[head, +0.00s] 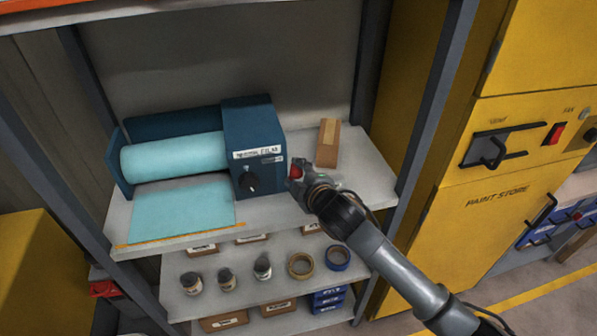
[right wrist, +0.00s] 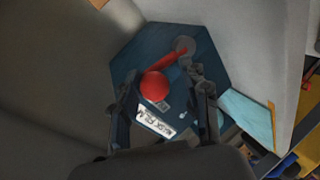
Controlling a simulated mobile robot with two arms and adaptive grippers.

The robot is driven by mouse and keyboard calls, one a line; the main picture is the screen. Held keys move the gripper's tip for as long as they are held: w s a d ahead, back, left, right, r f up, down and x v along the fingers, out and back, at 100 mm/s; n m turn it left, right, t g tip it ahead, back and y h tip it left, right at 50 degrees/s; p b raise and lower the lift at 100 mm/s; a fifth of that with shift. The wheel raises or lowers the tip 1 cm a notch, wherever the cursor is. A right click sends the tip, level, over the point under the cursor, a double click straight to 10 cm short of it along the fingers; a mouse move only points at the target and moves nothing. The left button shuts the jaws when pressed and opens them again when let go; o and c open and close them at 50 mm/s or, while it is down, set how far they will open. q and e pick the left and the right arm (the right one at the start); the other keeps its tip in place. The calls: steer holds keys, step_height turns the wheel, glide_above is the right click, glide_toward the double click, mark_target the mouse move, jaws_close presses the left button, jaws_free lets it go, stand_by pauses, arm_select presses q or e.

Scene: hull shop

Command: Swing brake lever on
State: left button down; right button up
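The brake lever is a red arm with a round red ball knob (right wrist: 155,86), running to a grey hub (right wrist: 184,46) on the side of the blue film dispenser housing (right wrist: 135,58). In the head view a bit of the red knob (head: 295,172) shows at my right gripper (head: 299,177), beside the dispenser's (head: 250,125) right side. In the right wrist view the fingers of my right gripper (right wrist: 163,88) stand apart on either side of the knob, with gaps showing. I cannot tell how deep the knob is between them. My left gripper is not in view.
A pale blue film roll (head: 175,155) sits in the dispenser on the upper shelf (head: 355,180). A wooden block (head: 327,143) lies behind my right gripper. Jars and tape rolls (head: 301,265) stand on the shelf below. A rack post (head: 425,110) and yellow cabinet (head: 505,205) are at right.

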steer(key=shift+a+r, duration=0.1)
steer(key=shift+a, duration=0.05)
steer(key=shift+r, duration=0.15)
steer(key=v, duration=1.1)
steer(key=shift+s, duration=0.4)
